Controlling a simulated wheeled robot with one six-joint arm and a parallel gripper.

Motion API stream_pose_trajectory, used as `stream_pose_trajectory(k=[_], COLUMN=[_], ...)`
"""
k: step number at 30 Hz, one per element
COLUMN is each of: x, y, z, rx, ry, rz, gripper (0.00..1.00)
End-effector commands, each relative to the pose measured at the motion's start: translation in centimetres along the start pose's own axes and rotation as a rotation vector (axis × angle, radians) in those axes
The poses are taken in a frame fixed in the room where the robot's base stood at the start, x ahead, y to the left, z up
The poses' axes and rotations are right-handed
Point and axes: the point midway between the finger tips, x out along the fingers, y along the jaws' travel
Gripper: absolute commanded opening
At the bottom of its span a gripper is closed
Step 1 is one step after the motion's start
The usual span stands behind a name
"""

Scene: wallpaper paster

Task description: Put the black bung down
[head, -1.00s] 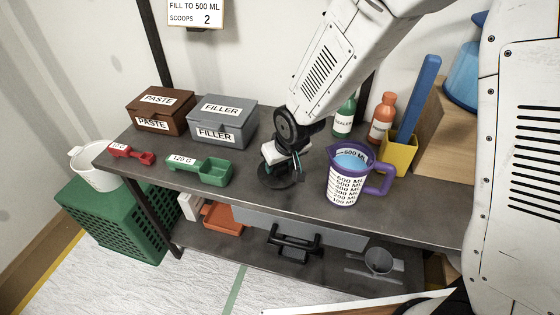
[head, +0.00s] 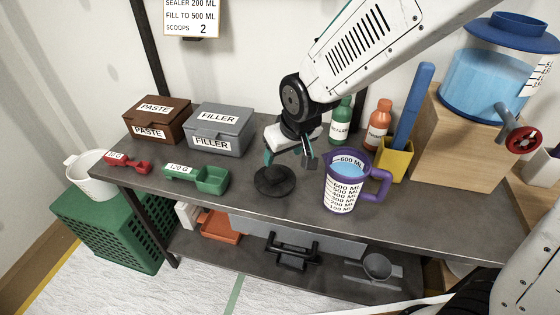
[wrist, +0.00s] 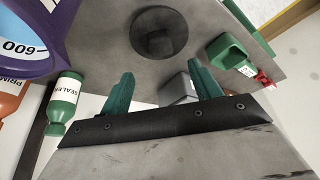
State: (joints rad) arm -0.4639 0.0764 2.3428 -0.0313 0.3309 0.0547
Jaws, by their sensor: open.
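The black bung (head: 274,181) rests on the grey worktop, between the green scoop and the purple measuring jug. It is a round black disc with a raised knob. The wrist view shows the bung (wrist: 159,33) too, apart from the fingers. My gripper (head: 290,158) is open and empty, above and behind the bung. Its two green fingers (wrist: 163,92) show spread apart in the wrist view, with nothing between them.
The purple jug (head: 343,190) of blue liquid stands close on the right. The green scoop (head: 197,178), red scoop (head: 128,163), paste box (head: 157,120) and filler box (head: 219,129) are left. Sealer bottle (head: 341,122), orange bottle (head: 379,125) and yellow holder (head: 394,160) stand behind the jug.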

Motion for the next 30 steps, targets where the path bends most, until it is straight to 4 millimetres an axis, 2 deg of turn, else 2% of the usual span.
stream_pose_trajectory(k=[4,13,17,20,22,27,30], x=[-1.7,-2.4,-4.1,-7.3,-10.2,-17.0,-20.1], y=[0.0,0.1,1.4,3.7,5.6,8.8,9.5], z=[-0.1,0.0,0.7,2.5,4.6,11.4,15.4], rx=[0.0,0.002,0.027,0.078,0.126,0.249,0.315], ry=[0.002,-0.001,-0.01,-0.037,-0.064,-0.145,-0.189], rz=[0.0,0.0,0.012,0.034,0.052,0.089,0.103], gripper=[0.63,0.63,0.63,0.63,0.63,0.63,0.63])
